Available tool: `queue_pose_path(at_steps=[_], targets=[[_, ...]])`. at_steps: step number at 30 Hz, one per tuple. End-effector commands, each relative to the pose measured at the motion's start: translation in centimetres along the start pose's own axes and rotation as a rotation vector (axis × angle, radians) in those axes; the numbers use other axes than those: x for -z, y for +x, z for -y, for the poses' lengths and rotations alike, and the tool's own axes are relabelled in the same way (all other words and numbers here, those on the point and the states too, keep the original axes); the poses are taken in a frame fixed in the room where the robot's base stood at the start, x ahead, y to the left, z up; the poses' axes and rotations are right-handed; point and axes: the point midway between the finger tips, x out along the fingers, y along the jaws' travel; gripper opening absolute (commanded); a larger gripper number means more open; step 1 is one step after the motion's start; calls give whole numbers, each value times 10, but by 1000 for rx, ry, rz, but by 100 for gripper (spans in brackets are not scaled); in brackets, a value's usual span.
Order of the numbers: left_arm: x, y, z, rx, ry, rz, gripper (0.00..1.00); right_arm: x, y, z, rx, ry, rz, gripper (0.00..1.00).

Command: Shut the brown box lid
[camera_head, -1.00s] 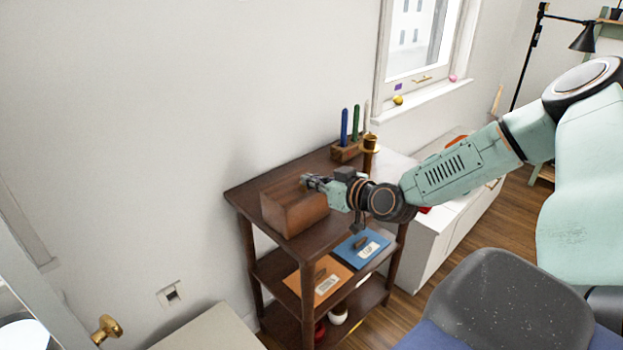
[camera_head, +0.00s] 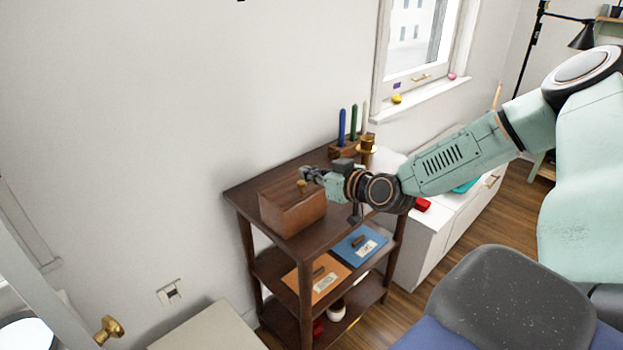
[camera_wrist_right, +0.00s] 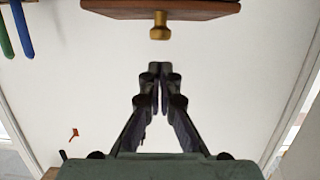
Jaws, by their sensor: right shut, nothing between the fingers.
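The brown box (camera_head: 290,212) stands on the dark wooden shelf unit's top. Its lid (camera_head: 280,191) appears to lie flat over the box, with a small brass knob (camera_head: 302,186) on it. In the right wrist view the lid's edge (camera_wrist_right: 110,9) and the brass knob (camera_wrist_right: 159,27) show at the top, apart from the fingertips. My right gripper (camera_head: 307,174) is close to the knob at the box's far right side. Its fingers meet at the tips, empty, in the right wrist view (camera_wrist_right: 160,68). My left gripper is not in view.
Orange and blue folders lie on the shelf below. A white cabinet stands to the right, a dark chair (camera_head: 500,300) in front.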

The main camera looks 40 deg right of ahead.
Motion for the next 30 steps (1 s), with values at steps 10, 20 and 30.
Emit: queue_pose_path(at_steps=[10,20,30], targets=[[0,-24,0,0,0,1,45,2,-16,-2,-4,1,-10,0],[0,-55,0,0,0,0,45,-22,-50,-2,-4,-2,-9,0],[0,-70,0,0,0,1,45,-41,-75,-2,-3,-6,-12,0]])
